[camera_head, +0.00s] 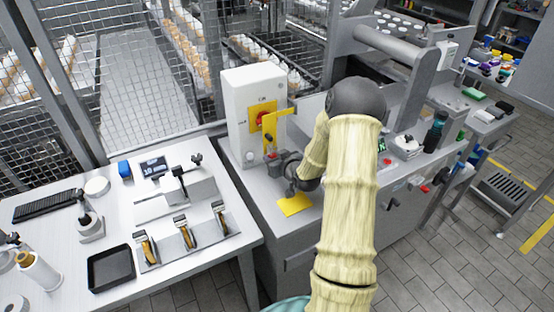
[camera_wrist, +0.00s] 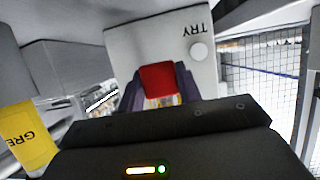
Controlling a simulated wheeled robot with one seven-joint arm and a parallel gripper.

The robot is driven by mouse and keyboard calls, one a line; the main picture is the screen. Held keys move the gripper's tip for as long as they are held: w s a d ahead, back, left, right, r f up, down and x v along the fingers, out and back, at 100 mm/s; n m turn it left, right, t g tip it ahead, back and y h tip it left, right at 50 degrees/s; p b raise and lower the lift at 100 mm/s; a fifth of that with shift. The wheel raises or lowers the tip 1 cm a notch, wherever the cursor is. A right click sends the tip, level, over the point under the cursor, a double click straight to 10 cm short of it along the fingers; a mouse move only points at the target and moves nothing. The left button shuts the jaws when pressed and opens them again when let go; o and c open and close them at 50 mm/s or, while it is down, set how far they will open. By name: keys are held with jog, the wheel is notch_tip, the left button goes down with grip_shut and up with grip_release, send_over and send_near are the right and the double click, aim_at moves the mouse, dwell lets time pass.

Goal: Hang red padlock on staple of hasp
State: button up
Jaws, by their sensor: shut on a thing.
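The red padlock (camera_wrist: 158,78) is between the two dark fingers of my gripper (camera_wrist: 159,90) in the wrist view. My gripper (camera_head: 274,160) is shut on it. In the head view only a small red patch shows at the fingertips. The white switch cabinet (camera_head: 240,105) stands in front of my gripper; its face (camera_wrist: 165,45) is behind the padlock in the wrist view. A yellow hasp (camera_head: 279,124) sticks out beside the red and yellow switch (camera_head: 262,121), above my gripper. The staple is too small to make out. The padlock looks apart from the hasp.
A yellow card (camera_head: 295,204) lies on the grey bench below my gripper. A round white knob (camera_head: 250,156) sits low on the cabinet. The white table (camera_head: 60,230) at left holds a black tray (camera_head: 111,268) and several tools. Wire mesh fencing (camera_head: 140,80) stands behind.

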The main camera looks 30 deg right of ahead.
jog(key=shift+w+a+f+b, duration=0.15)
jog(key=shift+w+f+b, duration=0.1)
jog(key=shift+b, duration=0.1)
jog(key=shift+w+f, duration=0.5)
jog(key=shift+w, duration=0.1)
jog(key=shift+c, duration=0.3)
jog(key=shift+s+d+r, duration=0.15)
jog(key=shift+d, duration=0.05)
jog(key=o, duration=1.2)
jog(key=shift+a, duration=0.2)
jog(key=shift+c, duration=0.2)
jog(key=shift+s+d, duration=0.1)
